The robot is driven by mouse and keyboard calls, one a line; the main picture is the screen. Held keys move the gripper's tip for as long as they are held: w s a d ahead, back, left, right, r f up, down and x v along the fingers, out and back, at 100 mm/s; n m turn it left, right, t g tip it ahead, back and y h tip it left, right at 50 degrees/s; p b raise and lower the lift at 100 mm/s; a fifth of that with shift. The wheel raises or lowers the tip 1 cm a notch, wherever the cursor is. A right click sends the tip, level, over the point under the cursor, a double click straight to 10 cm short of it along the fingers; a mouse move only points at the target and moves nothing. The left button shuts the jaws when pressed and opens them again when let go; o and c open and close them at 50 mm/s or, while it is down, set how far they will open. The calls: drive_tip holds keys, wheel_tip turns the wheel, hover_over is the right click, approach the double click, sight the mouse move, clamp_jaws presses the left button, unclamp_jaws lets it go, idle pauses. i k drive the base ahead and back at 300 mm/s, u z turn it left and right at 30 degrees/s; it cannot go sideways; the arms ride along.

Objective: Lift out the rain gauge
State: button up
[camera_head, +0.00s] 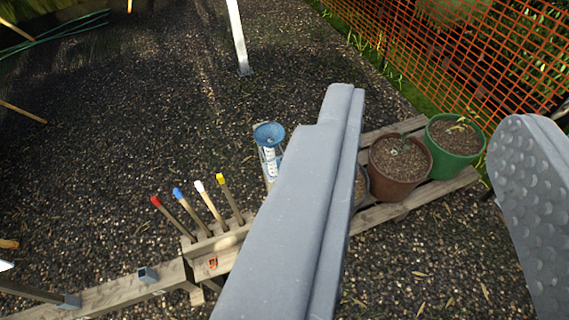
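The rain gauge (268,137) has a blue funnel top and a pale tube with dark scale marks. It stands upright near the middle of the view, at the end of a wooden rack (222,245). My left finger hides part of its right side and the area beside its lower end. My gripper (432,112) is open, with its two grey fingers wide apart. The gauge is to the left of both fingers, outside the gap. I see nothing held between the fingers.
Several sticks with red, blue, white and yellow tips (199,185) stand in the rack left of the gauge. A brown pot (399,180) and a green pot (455,160) stand on a wooden pallet at right. Orange mesh fence (470,50) runs behind. Gravel elsewhere is mostly clear.

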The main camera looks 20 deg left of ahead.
sight(269, 135)
drive_tip(key=u, duration=0.2)
drive_tip(key=i, duration=0.9)
drive_tip(key=z, duration=0.1)
